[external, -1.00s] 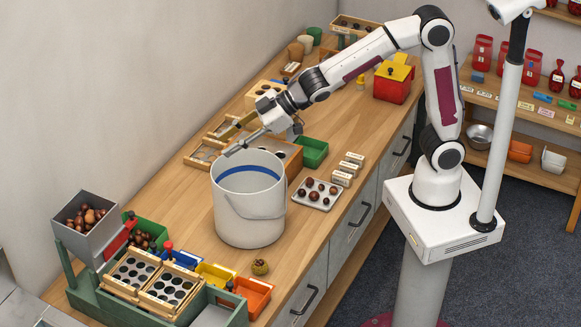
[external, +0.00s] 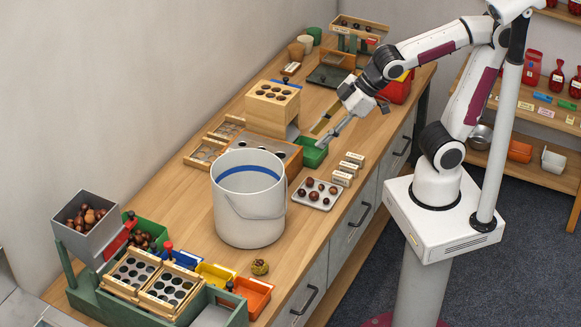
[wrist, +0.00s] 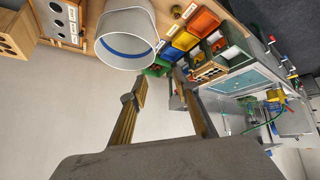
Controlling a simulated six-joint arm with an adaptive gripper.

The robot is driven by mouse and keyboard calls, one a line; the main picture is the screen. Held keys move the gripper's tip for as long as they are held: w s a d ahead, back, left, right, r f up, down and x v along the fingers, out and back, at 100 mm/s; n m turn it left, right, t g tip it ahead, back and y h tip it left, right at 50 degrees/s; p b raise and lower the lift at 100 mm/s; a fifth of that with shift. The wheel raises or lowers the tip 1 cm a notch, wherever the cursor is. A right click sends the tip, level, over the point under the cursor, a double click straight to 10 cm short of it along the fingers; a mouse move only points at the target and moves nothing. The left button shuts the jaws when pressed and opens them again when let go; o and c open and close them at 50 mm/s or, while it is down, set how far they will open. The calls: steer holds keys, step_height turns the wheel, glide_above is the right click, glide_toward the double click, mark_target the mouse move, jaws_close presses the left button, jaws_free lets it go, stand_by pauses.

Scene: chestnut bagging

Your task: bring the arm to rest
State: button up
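My gripper (external: 318,137) hangs over the bench, above and near the green bin behind the white bucket. In the wrist view my gripper (wrist: 156,93) has its two fingers apart, with nothing between them. The white bucket (external: 249,212) stands on the bench, left of and nearer the camera than my gripper; it also shows in the wrist view (wrist: 124,40). My arm is bent, with the elbow raised to the right.
A tray of chestnuts (external: 317,194) lies right of the bucket. A wooden block with holes (external: 272,108) stands behind it. A sorting stand with a grey hopper (external: 87,228) and coloured bins is at the front left. A red box (external: 395,88) stands at the back right.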

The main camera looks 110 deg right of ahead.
steer(key=s+a+f+g+y, duration=0.1)
steer(key=s+a+f, duration=0.1)
steer(key=s, duration=0.4)
steer(key=s+a+f+g, duration=0.1)
steer(key=s+a, duration=0.1)
steer(key=s, duration=0.5)
steer(key=shift+a+f+y, duration=0.3)
steer(key=shift+f+y, duration=0.05)
steer(key=shift+y, duration=0.05)
stand_by(1.1)
